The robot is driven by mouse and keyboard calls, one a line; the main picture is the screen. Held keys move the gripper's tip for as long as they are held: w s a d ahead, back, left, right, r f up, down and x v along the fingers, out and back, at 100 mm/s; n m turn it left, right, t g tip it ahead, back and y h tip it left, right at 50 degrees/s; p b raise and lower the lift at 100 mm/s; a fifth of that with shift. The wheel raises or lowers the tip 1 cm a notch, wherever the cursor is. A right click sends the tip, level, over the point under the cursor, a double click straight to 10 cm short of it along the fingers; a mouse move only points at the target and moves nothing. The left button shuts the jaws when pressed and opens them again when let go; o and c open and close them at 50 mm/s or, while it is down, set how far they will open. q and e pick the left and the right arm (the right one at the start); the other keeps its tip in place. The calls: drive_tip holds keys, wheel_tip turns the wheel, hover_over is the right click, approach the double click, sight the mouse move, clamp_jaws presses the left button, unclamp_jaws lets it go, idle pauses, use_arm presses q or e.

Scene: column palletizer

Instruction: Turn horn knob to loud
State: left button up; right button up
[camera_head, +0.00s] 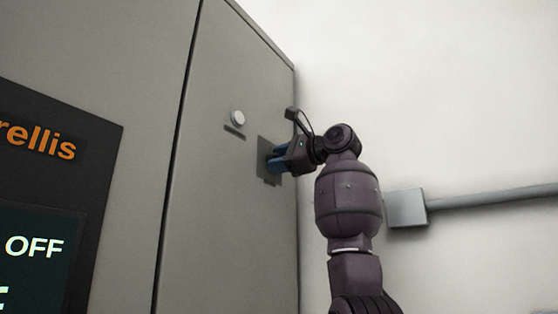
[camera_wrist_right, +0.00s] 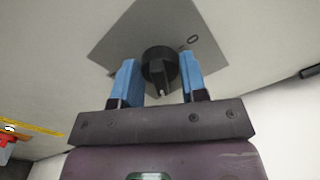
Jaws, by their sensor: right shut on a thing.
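The horn knob (camera_wrist_right: 158,62) is a black round knob with a raised grip bar, on a grey square plate (camera_wrist_right: 119,43) in the right wrist view. In the head view the plate (camera_head: 264,148) is on the grey cabinet front, and the gripper hides the knob. My right gripper (camera_head: 272,163) is at the plate with its blue fingers, one on each side of the knob. It is shut on the knob. In the right wrist view the fingers (camera_wrist_right: 160,80) flank the knob's grip bar. The plate's markings are too small to read. My left gripper is not in view.
A dark screen panel (camera_head: 50,240) showing "OFF" is at the far left. A grey wall box (camera_head: 406,208) with a pipe is at right.

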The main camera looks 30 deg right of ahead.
drive_tip(key=o, duration=0.9)
drive_tip(key=b+v, duration=0.2)
drive_tip(key=v, duration=0.9)
idle(0.3)
